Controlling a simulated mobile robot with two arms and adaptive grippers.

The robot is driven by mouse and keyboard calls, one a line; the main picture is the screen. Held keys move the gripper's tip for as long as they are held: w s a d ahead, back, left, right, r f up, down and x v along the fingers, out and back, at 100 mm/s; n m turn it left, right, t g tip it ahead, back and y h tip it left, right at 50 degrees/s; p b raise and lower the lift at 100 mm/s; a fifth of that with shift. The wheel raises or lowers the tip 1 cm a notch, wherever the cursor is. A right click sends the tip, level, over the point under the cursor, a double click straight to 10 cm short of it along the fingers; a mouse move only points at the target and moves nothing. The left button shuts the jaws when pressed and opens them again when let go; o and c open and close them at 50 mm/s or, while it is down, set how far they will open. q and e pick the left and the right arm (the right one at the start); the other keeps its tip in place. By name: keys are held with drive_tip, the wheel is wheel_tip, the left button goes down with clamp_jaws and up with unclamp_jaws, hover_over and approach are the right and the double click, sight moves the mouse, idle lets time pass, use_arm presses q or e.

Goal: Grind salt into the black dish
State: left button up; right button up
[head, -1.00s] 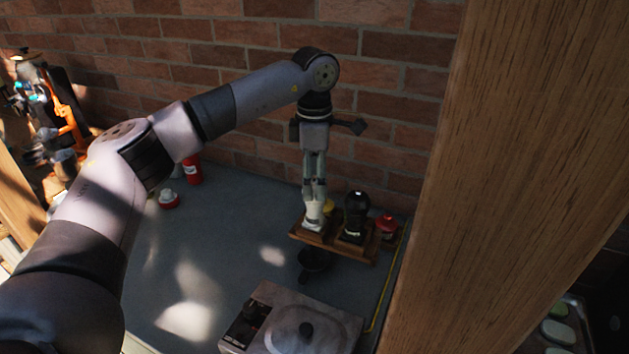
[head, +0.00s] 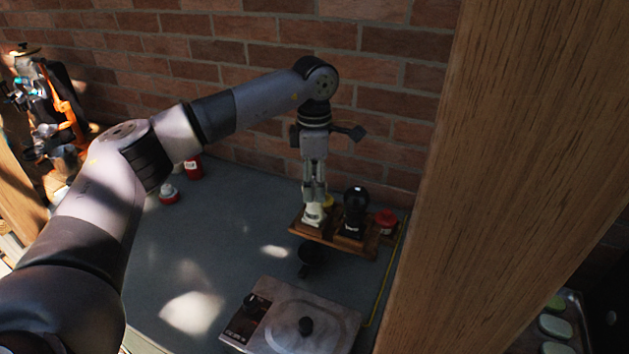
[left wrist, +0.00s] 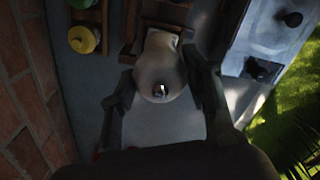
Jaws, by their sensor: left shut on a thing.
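A white mill (head: 314,217) stands upright in a wooden rack (head: 334,246) near the brick wall. My left gripper (head: 314,195) points down from above and is shut on the top of this mill. In the left wrist view, the two fingers (left wrist: 163,90) sit on either side of the mill's rounded pale head (left wrist: 158,72). A black mill (head: 355,212) stands beside it in the rack, to the right. The small black dish (head: 311,257) is on the grey table in front of the rack; its inside is too dark to make out. My right gripper is not in view.
A metal appliance with a black knob (head: 306,326) stands in front of the dish. A red-topped jar (head: 386,220) is right of the rack. A yellow-lidded jar (left wrist: 82,40) stands behind. A thick wooden post (head: 480,180) is close on the right.

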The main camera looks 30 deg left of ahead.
use_arm(q)
drive_tip(key=c, duration=0.4)
drive_tip(key=shift+n, duration=0.3)
drive_tip(key=n+b, duration=0.1)
drive_tip(key=n, duration=0.1)
drive_tip(key=shift+f+n, duration=0.1)
drive_tip(key=shift+n, duration=0.2)
drive_tip(key=shift+n+b, duration=0.35)
drive_tip(key=shift+n, duration=0.75)
drive_tip(key=o, duration=1.2)
drive_tip(key=shift+c, duration=0.2)
